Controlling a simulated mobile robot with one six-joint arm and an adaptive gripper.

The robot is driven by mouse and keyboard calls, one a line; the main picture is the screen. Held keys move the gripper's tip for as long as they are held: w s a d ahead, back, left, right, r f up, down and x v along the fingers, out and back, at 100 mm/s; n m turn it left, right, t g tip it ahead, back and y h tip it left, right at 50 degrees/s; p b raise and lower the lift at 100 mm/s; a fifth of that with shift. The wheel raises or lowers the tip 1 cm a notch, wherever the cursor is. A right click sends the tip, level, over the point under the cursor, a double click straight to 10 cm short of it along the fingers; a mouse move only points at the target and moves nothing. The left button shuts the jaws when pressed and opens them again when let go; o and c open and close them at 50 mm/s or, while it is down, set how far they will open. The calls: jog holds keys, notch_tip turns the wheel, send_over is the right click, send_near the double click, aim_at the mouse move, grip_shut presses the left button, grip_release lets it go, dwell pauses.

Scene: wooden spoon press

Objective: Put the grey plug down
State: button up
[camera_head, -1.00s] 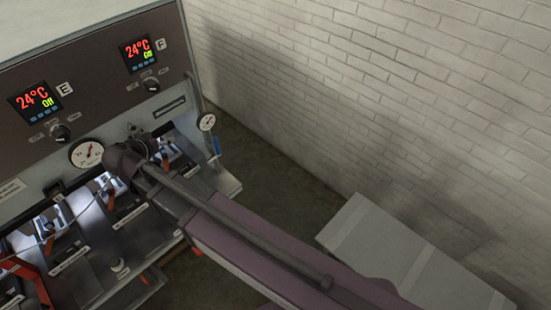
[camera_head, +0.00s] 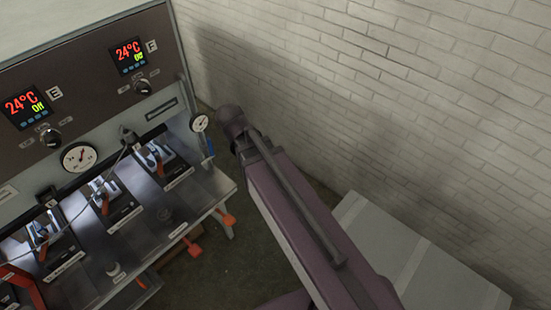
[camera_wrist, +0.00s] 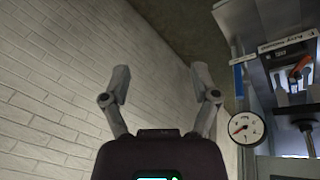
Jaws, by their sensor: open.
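A small grey plug-like piece (camera_head: 130,137) with a thin cable sits at the front of the press panel in the head view, above the rightmost station. I take it for the grey plug, but it is too small to be sure. A dark upright stub (camera_wrist: 304,122) at the right edge of the wrist view may be the same piece. My gripper (camera_wrist: 162,84) is open in the wrist view, with nothing between its fingers. It is apart from the press, facing the white wall and floor. The gripper's fingers cannot be made out in the head view.
The press shelf (camera_head: 150,212) carries several stations with orange levers. A gauge (camera_head: 199,122) and a blue handle (camera_head: 207,147) are at its right end; the gauge also shows in the wrist view (camera_wrist: 246,127). A grey box (camera_head: 415,265) stands by the brick wall (camera_head: 400,90).

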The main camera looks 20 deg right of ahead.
jog(key=s+d+n+g+y, duration=0.1)
jog(key=s+d+y, duration=0.1)
jog(key=s+d, duration=0.3)
jog(key=shift+d+f+g+y, duration=0.4)
jog(key=shift+d, duration=0.6)
dwell(1.4)
